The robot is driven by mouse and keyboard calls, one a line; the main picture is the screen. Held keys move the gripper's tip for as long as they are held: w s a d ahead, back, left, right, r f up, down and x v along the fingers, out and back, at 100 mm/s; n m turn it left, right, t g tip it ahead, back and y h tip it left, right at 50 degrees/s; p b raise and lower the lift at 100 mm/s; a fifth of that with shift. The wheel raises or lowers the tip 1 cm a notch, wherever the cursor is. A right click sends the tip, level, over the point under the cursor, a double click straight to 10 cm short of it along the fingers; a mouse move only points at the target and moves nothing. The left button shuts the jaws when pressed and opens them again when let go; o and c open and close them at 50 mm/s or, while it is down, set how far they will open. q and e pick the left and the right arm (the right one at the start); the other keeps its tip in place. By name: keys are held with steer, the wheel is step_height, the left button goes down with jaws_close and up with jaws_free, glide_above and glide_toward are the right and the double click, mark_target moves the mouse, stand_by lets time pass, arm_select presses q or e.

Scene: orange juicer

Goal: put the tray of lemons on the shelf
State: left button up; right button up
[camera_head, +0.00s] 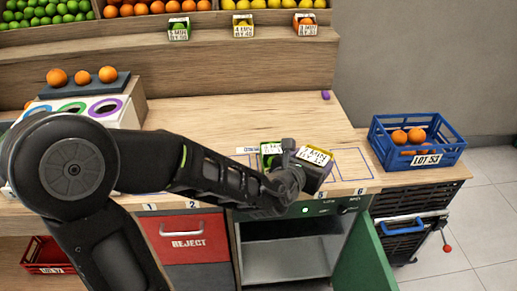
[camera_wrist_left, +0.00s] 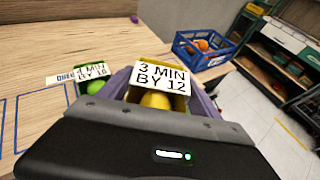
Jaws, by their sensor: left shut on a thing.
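My left gripper (camera_head: 300,175) is shut on a small lemon tray (camera_head: 315,157) with a white label, over the front of the wooden counter (camera_head: 215,115). In the left wrist view the label reads "3 MIN BY 12", and a yellow lemon (camera_wrist_left: 156,100) shows below it between the fingers. A similar labelled tray with green fruit (camera_wrist_left: 95,87) stands on the counter just left of it. I cannot tell if the held tray touches the counter. A stepped wooden shelf (camera_head: 200,62) rises at the back. My right gripper is out of view.
A blue crate (camera_head: 418,165) with oranges stands at the right. Small labelled trays (camera_head: 243,26) sit on the upper shelf step. Oranges (camera_head: 82,77) rest on a dark stand at left. A green door (camera_head: 363,262) hangs open below the counter. The counter's back middle is clear.

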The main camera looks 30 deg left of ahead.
arm_select(q)
step_height(320, 180, down, 5)
steer(key=b, duration=0.3)
steer(key=shift+d+r, duration=0.15)
steer(key=shift+r, duration=0.05)
